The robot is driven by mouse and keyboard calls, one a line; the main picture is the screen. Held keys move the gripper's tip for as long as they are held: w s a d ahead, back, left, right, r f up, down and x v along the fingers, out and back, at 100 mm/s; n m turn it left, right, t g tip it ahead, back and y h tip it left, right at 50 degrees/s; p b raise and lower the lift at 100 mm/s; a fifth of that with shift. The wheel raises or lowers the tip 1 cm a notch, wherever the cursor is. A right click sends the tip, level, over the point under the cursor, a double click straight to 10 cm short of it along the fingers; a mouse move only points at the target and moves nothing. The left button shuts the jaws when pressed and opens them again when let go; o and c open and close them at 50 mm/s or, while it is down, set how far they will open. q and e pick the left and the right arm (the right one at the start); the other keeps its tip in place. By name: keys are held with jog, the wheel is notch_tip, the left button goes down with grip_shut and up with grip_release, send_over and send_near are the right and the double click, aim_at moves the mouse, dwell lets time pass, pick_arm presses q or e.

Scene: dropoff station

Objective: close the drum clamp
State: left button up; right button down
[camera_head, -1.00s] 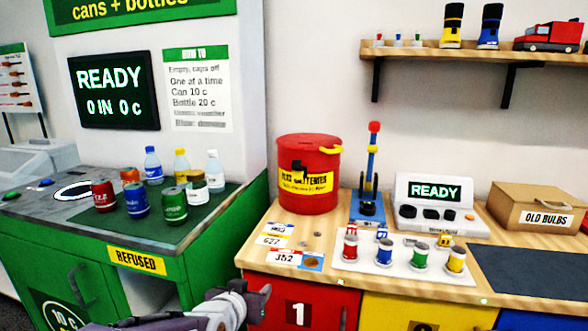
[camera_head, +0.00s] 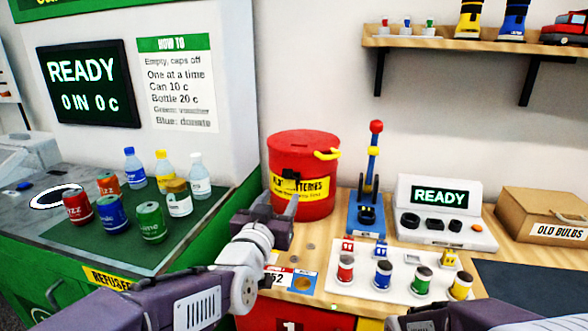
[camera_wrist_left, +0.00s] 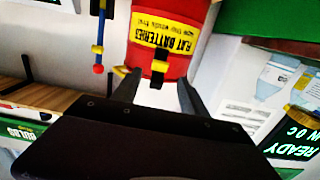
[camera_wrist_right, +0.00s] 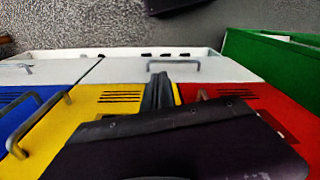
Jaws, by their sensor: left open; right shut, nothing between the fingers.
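The red drum (camera_head: 303,165) stands upright on the wooden counter, with a yellow label and a black latch piece on its front. A yellow lever (camera_head: 327,154), which looks like the clamp's handle, sticks out at its upper right rim. The lever also shows in the left wrist view (camera_wrist_left: 120,72), close to one finger; I cannot tell whether they touch. My left gripper (camera_head: 283,207) is open in front of the drum's lower left, with the drum seen between its fingers (camera_wrist_left: 157,90). My right gripper (camera_wrist_right: 158,90) is shut and empty, over the cabinet fronts.
A blue stand with a red-knobbed lever (camera_head: 371,170) is right of the drum. A white tray (camera_head: 405,262) with several coloured cells lies in front. A READY console (camera_head: 440,215) and a bulb box (camera_head: 543,213) stand right. Cans and bottles are on the green station (camera_head: 100,245).

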aim_at(288, 182)
pick_arm(q)
jog(key=x, duration=0.8)
jog(key=shift+w+r, duration=0.25)
grip_shut()
dwell(1.1)
